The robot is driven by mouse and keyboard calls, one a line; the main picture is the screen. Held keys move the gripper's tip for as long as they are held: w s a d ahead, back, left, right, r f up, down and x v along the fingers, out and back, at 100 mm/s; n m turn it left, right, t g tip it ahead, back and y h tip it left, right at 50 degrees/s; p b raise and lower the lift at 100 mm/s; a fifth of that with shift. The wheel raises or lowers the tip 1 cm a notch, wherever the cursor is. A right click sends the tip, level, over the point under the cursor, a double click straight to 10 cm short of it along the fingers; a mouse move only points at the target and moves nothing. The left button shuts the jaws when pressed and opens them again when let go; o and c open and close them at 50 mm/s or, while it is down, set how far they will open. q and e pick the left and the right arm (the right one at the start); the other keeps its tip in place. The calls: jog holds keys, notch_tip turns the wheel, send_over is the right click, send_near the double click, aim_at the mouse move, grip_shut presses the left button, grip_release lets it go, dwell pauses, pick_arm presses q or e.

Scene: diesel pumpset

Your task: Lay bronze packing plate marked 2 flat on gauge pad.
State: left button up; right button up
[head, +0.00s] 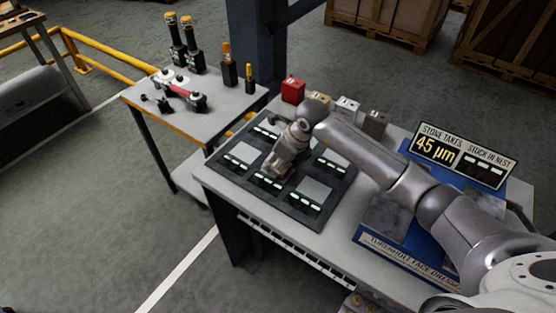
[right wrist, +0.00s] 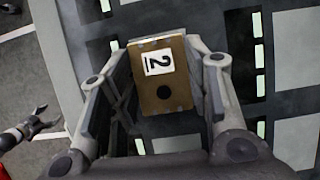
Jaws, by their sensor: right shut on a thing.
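In the head view the gripper mostly hides the plate. A pale pad (head: 314,190) lies to the right of the gripper. No label shows which pad is the gauge pad. I cannot tell the gap under the plate. My left gripper is not in view.
Red (head: 293,90), white (head: 347,106) and grey (head: 376,123) blocks stand behind the board. A sign reading 45 µm (head: 462,155) and a blue-edged stone station (head: 395,235) are at right. A side table (head: 222,108) at left holds bottle-like tools and a red-and-black tool.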

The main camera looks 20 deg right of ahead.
jog(key=shift+w+f+b, duration=0.1)
jog(key=shift+f+b, duration=0.25)
jog(key=o, duration=1.3)
jog(key=shift+r, duration=0.1)
jog(key=shift+o, duration=1.1)
jog(key=shift+f, duration=0.2)
jog(key=v, duration=1.2)
jog(key=shift+r, duration=0.15)
notch_tip(320, 180, up, 6)
jog(key=p, duration=0.3)
